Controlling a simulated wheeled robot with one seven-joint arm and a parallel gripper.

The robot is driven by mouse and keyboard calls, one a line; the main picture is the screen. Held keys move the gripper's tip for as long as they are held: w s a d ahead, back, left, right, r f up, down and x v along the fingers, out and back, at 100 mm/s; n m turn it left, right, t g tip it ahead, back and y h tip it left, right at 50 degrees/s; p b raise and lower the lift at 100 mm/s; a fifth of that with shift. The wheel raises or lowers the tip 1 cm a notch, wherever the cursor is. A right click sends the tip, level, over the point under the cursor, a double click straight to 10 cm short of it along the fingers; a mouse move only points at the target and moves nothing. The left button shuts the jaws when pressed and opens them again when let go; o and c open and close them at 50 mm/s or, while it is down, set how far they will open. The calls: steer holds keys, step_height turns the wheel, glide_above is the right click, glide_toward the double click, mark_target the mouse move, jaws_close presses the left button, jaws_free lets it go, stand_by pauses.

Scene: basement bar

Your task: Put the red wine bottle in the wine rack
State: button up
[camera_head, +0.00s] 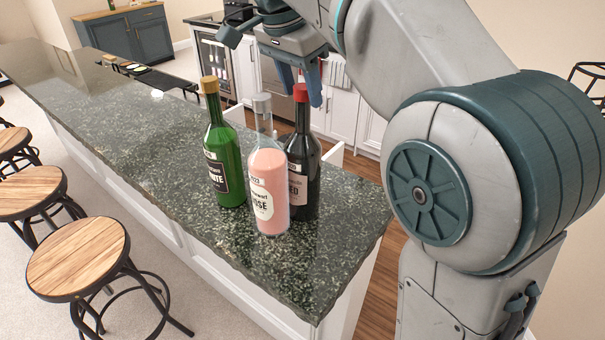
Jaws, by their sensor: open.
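The red wine bottle (304,165) is dark, with a red cap and a pale label reading "RED". It stands upright on the green stone counter (345,235), partly hidden by the pink rosé bottle (268,185) in front of it. My gripper (300,90) is open and points down at the red cap. Its blue fingers show on either side of the cap; I cannot tell whether they touch it. No wine rack can be made out for certain. A black wire frame (588,72) at the right edge is cut off and too partial to name.
A green white-wine bottle (224,160) stands left of the rosé, close by. The counter's edge is near the bottles on the right. The counter is clear towards the far left. Wooden stools (78,258) line its left side. A black tray-like item (160,80) lies further back.

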mark_target(305, 101)
steer(key=shift+x, duration=1.8)
steer(key=shift+w+r, duration=0.1)
jaws_close()
steer(key=shift+r, duration=0.1)
